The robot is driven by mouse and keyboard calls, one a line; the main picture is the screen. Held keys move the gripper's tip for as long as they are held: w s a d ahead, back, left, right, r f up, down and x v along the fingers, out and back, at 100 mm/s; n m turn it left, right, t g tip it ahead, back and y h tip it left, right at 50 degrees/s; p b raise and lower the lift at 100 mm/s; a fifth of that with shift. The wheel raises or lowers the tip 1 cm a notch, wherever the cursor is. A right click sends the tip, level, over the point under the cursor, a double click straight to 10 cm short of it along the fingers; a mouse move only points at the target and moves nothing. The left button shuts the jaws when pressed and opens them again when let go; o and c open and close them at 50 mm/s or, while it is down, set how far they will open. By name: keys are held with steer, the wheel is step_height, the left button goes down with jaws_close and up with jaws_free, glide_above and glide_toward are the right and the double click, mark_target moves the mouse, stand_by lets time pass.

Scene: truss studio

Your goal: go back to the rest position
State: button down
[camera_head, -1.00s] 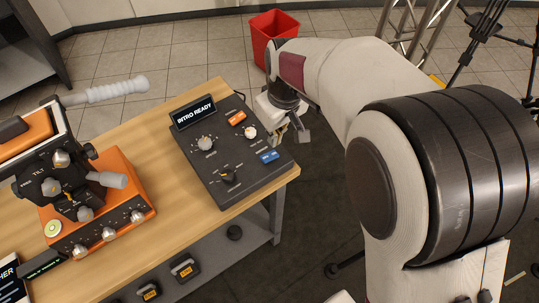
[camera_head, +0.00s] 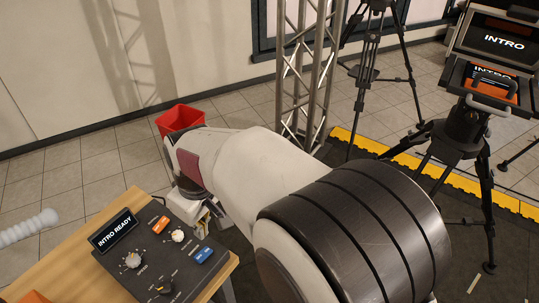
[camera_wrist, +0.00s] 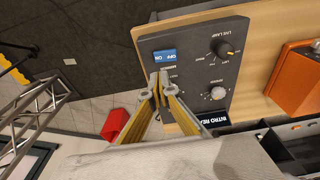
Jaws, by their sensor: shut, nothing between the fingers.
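My gripper (camera_head: 207,211) is beside the right edge of a dark control panel (camera_head: 137,262) on the wooden bench, partly hidden behind my arm in the head view. In the wrist view my gripper (camera_wrist: 158,76) has its two yellow-sided fingers together, with nothing between the tips. The panel's display (camera_head: 113,231) reads INTRO READY. An orange switch (camera_head: 160,223) and several knobs are also on it.
A red bin (camera_head: 180,118) stands on the tiled floor beyond the bench (camera_head: 62,258). A metal truss (camera_head: 305,75), a tripod (camera_head: 367,70) and a stand with an INTRO screen (camera_head: 503,42) stand behind and right. An orange device (camera_wrist: 297,80) sits on the bench.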

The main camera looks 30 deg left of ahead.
steer(key=shift+m, duration=0.3)
steer(key=d+f, duration=0.1)
steer(key=d, duration=0.1)
steer(key=shift+s+d+f+m+h, duration=0.3)
steer(key=shift+s+f+h, duration=0.1)
steer(key=w+d+r+m, duration=0.2)
steer(key=d+r+m, duration=0.15)
steer(key=d, duration=0.65)
steer(key=w+d+r+m+t, duration=0.1)
steer(key=w+d+r+m, duration=0.2)
steer(key=d, duration=0.6)
steer(key=w+d+r+m, duration=0.2)
steer(key=d+r, duration=0.3)
steer(key=d, duration=0.5)
steer(key=s+d+r+m+t, duration=0.1)
steer(key=d+r+m, duration=0.1)
steer(key=d, duration=0.6)
steer(key=s+d+r+m+t, duration=0.2)
steer(key=d+m, duration=0.1)
steer(key=d, duration=0.4)
steer(key=s+d+r+m+t+h, duration=0.1)
steer(key=d+m, duration=0.2)
steer(key=d, duration=0.5)
steer(key=shift+s+d+r+t, duration=0.2)
steer(key=shift+d+r+t, duration=0.1)
steer(key=shift+d+r, duration=0.1)
